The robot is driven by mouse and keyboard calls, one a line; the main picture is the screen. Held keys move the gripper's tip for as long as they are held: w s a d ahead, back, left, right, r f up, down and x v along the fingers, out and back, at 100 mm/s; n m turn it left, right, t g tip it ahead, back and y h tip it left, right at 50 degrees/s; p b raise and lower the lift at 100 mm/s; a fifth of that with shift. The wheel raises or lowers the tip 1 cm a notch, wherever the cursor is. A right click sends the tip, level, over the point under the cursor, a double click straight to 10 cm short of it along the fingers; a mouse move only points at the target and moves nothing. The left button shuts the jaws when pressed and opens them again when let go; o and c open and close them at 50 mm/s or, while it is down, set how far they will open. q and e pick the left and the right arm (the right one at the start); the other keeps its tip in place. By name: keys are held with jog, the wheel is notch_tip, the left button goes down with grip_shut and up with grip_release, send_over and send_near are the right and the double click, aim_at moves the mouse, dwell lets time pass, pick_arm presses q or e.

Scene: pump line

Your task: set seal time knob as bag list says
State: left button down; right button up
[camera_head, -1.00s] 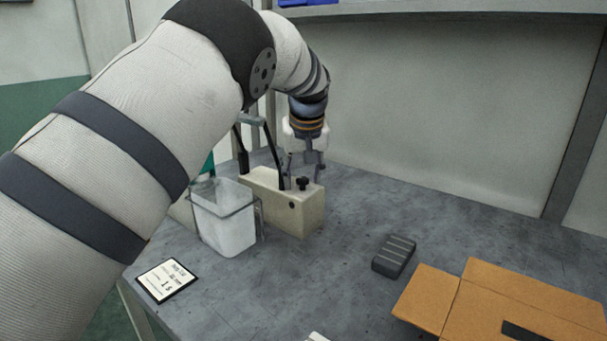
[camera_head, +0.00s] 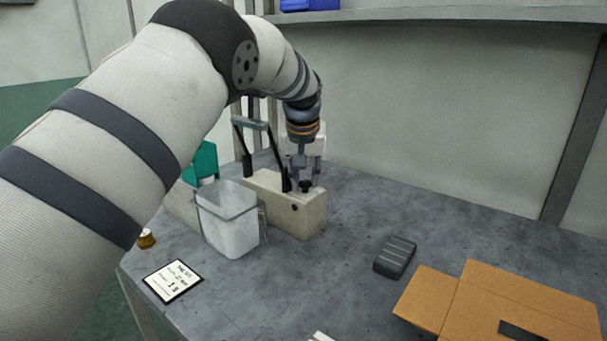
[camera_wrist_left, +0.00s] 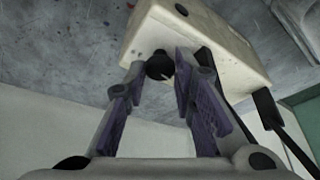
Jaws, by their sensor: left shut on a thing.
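The bag sealer (camera_head: 298,216) is a cream box on the grey table, with a dark lever arm and grey handle (camera_head: 250,124) raised at its left. In the wrist view the fingers (camera_wrist_left: 157,84) stand on both sides of the knob. The bag list card (camera_head: 172,281) lies at the table's front left; its small print is hard to read. My right gripper is not in view.
A clear bin (camera_head: 229,232) with white contents stands directly left of the sealer. A teal object (camera_head: 204,160) is behind it. A dark ridged block (camera_head: 395,257) and an open cardboard box (camera_head: 500,305) lie to the right. The table behind the block is clear.

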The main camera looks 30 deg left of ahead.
pick_arm(q)
jog(key=shift+a+m+h, duration=0.1)
jog(key=shift+m+h, duration=0.6)
jog(key=shift+m, duration=0.9)
jog(key=shift+f, duration=0.1)
jog(key=c, duration=1.3)
grip_release()
jog(key=shift+c, duration=0.2)
jog(key=v, duration=1.2)
jog(key=shift+s, duration=0.25)
